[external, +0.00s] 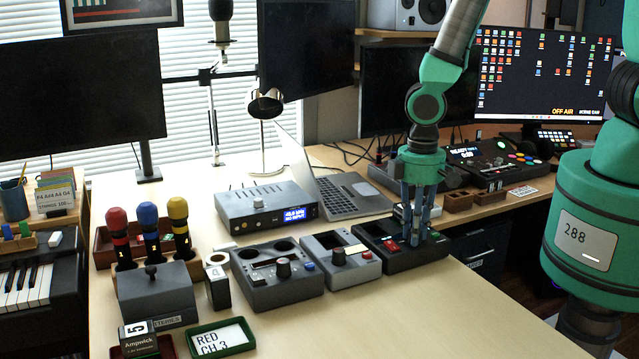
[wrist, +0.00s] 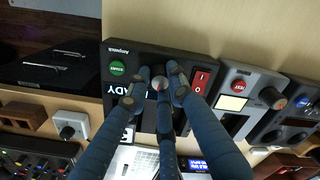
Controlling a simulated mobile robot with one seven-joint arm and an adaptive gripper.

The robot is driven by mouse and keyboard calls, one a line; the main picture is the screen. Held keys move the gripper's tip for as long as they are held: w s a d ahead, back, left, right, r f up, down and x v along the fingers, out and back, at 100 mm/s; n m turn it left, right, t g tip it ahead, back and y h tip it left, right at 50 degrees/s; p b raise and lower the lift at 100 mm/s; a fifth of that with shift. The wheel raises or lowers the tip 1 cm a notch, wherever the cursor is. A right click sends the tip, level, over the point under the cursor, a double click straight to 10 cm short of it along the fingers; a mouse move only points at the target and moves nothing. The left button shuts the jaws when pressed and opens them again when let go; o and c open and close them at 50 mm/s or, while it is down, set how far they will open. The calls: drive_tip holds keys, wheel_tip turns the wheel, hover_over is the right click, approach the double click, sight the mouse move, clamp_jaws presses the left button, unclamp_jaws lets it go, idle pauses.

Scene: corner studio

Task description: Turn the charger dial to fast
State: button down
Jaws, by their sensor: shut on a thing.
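A dark device (wrist: 117,92) at the table's right end in the external view (external: 372,237) carries a green START button (wrist: 117,68), a red rocker switch (wrist: 201,82) and a partly covered READY display (wrist: 117,89). I take it for the charger, but no such word is legible. Its round grey dial (wrist: 160,83) stands between the button and the switch. My three-fingered gripper (wrist: 157,92) points down at this device, its fingertips closed around the dial. In the external view my gripper (external: 415,238) is over the same device and hides the dial. The dial's markings and setting cannot be read.
A laptop (external: 335,188) and a grey unit with a blue display (external: 266,207) lie behind. The table's front right is bare.

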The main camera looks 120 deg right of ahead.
drive_tip(key=shift+w+d+r, duration=0.2)
drive_tip(key=shift+w, duration=0.15)
drive_tip(key=c, duration=1.8)
unclamp_jaws()
drive_tip(key=shift+o, duration=1.3)
drive_tip(key=shift+f, duration=0.1)
drive_tip(key=shift+s, duration=0.15)
drive_tip(key=shift+a, duration=0.1)
wheel_tip(320, 180, up, 12)
drive_tip(key=shift+s, duration=0.1)
